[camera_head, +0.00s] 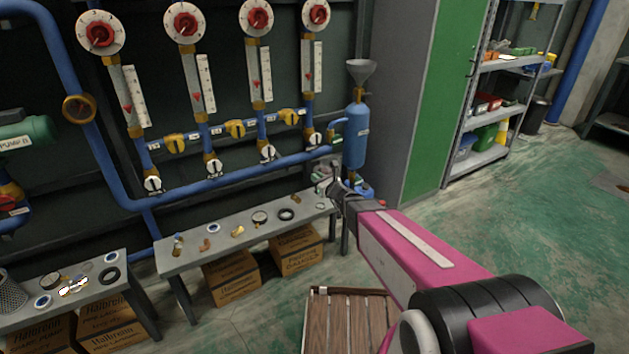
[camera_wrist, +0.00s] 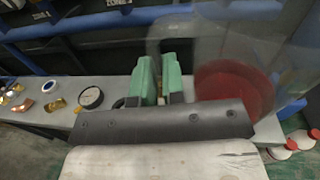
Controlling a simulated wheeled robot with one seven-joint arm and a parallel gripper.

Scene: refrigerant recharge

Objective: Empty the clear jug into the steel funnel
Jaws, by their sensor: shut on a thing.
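The clear jug (camera_wrist: 245,50) is large at the right of the wrist view, with red liquid (camera_wrist: 235,92) in its lower part. My gripper (camera_wrist: 160,78) has its green fingers shut on the jug's handle. In the head view my gripper (camera_head: 336,181) is by the right end of the bench, and the jug is small and hard to make out there. The steel funnel (camera_head: 361,70) sits mouth up on top of a blue cylinder (camera_head: 356,135), above and behind my gripper. The funnel does not show in the wrist view.
A grey bench (camera_head: 190,258) holds rings, a gauge (camera_head: 260,217) and brass fittings. Blue pipes with dials and valves line the wall behind. A grey cabinet (camera_head: 400,90) stands right of the cylinder. A wooden pallet (camera_head: 348,320) lies in front; green floor is open at right.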

